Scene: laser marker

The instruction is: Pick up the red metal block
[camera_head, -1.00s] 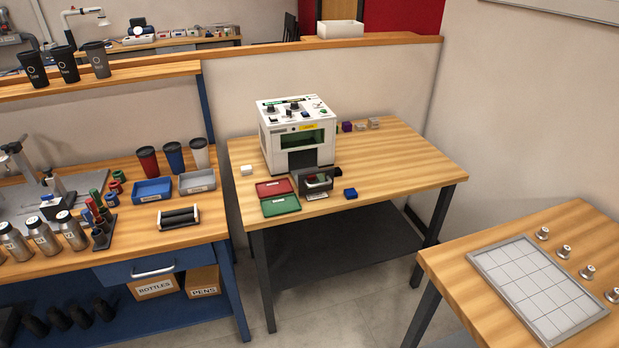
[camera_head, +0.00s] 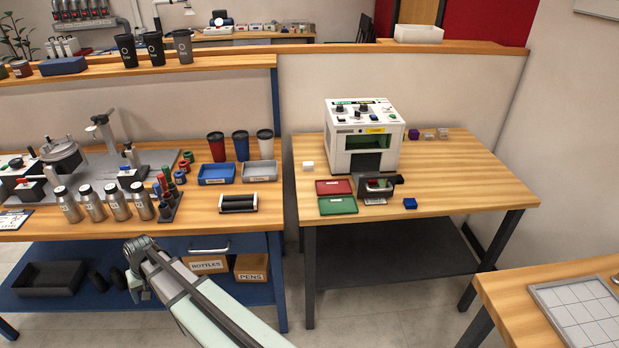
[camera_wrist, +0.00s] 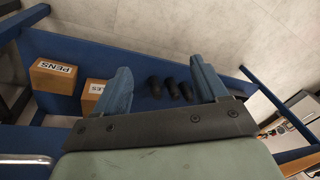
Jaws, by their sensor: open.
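In the head view, a dark open holder (camera_head: 391,181) stands at the foot of the white laser machine (camera_head: 364,136) on the middle table. A small reddish piece (camera_head: 373,183) shows inside it; it is too small to tell its exact shape. A red tray (camera_head: 334,187) and a green tray (camera_head: 338,206) lie left of the holder. A blue block (camera_head: 410,203) sits to its right. In the wrist view, my gripper (camera_wrist: 160,78) is open and empty, with two blue fingers spread. It is over the lower shelf of the left bench, well away from the holder.
A cardboard box marked PENS (camera_wrist: 53,78) and dark cylinders (camera_wrist: 171,88) lie below my fingers in the wrist view. Bottles (camera_head: 117,202) and cups (camera_head: 240,146) crowd the left bench (camera_head: 255,222). The middle table's right side (camera_head: 465,180) is mostly clear.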

